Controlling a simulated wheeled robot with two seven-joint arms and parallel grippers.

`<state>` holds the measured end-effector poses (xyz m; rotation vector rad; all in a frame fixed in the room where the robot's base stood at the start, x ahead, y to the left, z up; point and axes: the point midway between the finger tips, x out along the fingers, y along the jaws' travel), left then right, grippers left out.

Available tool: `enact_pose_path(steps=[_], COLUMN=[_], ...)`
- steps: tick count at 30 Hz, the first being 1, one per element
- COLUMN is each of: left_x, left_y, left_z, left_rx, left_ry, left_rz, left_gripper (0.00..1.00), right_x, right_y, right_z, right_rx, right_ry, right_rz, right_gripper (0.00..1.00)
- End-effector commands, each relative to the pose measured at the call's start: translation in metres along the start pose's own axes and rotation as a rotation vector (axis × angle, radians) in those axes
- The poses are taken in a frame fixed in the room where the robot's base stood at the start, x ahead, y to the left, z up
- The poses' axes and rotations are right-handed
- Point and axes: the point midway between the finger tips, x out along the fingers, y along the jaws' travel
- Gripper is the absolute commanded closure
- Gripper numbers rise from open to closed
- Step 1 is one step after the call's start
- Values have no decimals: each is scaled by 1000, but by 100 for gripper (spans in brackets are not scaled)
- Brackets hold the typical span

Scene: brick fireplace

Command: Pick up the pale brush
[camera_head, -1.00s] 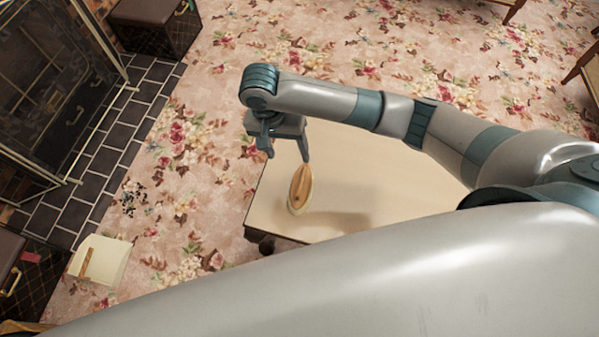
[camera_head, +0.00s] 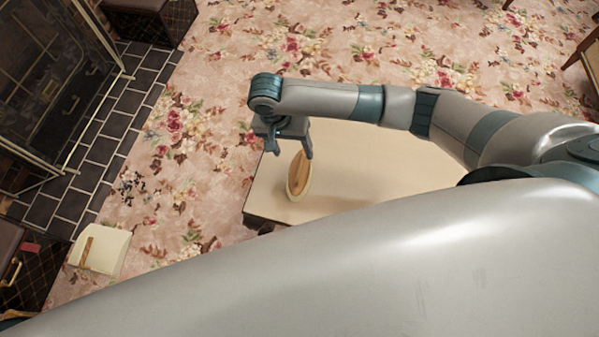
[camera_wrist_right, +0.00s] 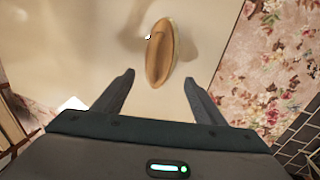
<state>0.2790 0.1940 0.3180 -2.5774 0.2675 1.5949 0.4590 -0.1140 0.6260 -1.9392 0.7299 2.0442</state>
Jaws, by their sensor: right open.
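The pale brush (camera_head: 299,177) is a wooden oval with a light rim, on the cream table (camera_head: 390,165) near its left end. In the right wrist view the brush (camera_wrist_right: 160,52) lies beyond the fingertips, roughly centred between them. My right gripper (camera_head: 289,149) is just above and behind the brush in the head view. In the right wrist view its two fingers (camera_wrist_right: 158,82) are spread apart with nothing between them. The large grey arm part across the front of the head view is mine and hides the table's near side. My left gripper is not seen.
A dark fireplace screen (camera_head: 55,75) stands on black tiles (camera_head: 90,165) at the left. Dark cases stand at the top left (camera_head: 150,20) and lower left (camera_head: 40,262). An open book (camera_head: 100,250) lies on the floral carpet (camera_head: 185,175). The table right of the brush looks clear.

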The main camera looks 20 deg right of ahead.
Motion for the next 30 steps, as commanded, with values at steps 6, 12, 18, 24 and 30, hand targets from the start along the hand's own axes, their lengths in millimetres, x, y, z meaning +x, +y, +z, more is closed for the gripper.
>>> enact_pose_path(steps=[6, 12, 18, 24, 30], left_x=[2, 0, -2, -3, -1], left_y=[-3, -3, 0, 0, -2], left_z=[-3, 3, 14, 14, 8], left_rx=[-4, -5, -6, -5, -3], left_ry=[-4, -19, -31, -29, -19], left_rz=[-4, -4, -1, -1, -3], left_gripper=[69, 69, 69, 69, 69], right_x=[37, 50, 51, 53, 72], right_y=[1, 0, 0, 0, 0], right_z=[0, 0, 0, 0, 1], right_rx=[0, 0, -1, 0, 0], right_ry=[-1, 0, 0, 0, 0], right_rz=[3, 0, 0, 1, 3], right_gripper=[36, 36, 36, 36, 36])
